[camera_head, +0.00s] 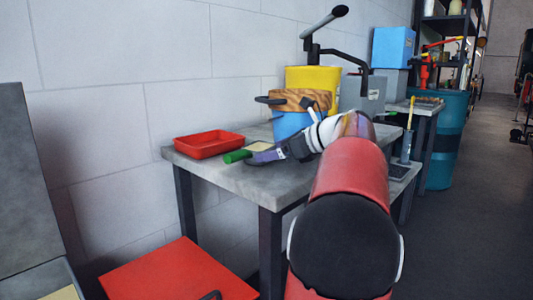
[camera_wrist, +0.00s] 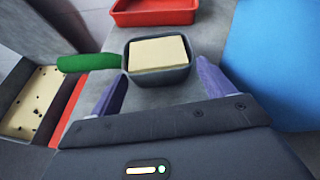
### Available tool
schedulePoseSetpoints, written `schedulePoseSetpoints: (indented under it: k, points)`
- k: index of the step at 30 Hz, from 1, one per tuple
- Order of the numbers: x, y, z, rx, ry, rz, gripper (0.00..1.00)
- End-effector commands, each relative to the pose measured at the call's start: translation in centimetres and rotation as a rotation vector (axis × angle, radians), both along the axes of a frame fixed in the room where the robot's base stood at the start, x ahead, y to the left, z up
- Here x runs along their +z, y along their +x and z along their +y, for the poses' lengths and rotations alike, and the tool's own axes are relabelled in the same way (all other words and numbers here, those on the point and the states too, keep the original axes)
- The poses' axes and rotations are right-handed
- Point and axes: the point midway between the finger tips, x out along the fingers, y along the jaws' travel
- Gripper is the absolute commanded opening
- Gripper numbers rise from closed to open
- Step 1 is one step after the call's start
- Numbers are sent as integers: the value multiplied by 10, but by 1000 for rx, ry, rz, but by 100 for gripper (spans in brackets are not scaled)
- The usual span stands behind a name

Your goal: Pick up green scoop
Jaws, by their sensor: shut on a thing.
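The green scoop has a green handle (camera_wrist: 90,62) pointing left and a dark grey pan (camera_wrist: 160,77) with a cream-coloured block (camera_wrist: 158,53) in it. My gripper (camera_wrist: 160,70) has its two purple fingers on either side of the pan, shut on it. In the head view the green scoop's handle (camera_head: 237,156) sticks out left of my gripper (camera_head: 260,155), at the front of the grey table; the pan is mostly hidden there by the fingers. I cannot tell whether the scoop touches the tabletop.
A red tray (camera_head: 209,144) stands behind the scoop on the grey table (camera_head: 235,178). A blue container (camera_head: 289,124) with a wooden top stands to the right, before a yellow one (camera_head: 314,77). A red surface (camera_head: 178,272) lies lower, in front. The wall is close behind.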

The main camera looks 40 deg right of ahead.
Motion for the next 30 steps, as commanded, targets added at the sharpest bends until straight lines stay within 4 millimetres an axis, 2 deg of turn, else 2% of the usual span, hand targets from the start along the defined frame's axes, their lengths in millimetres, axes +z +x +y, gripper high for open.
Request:
schedulePoseSetpoints:
  k: [5, 12, 17, 24, 30]
  points:
    - [11, 0, 0, 0, -1, -1, 50]
    - [39, -3, -1, -1, -2, -1, 50]
    - [36, -40, -10, -5, 0, 0, 50]
    - [36, -107, -26, -5, 1, 0, 50]
    - [36, -150, -37, -3, 1, -1, 50]
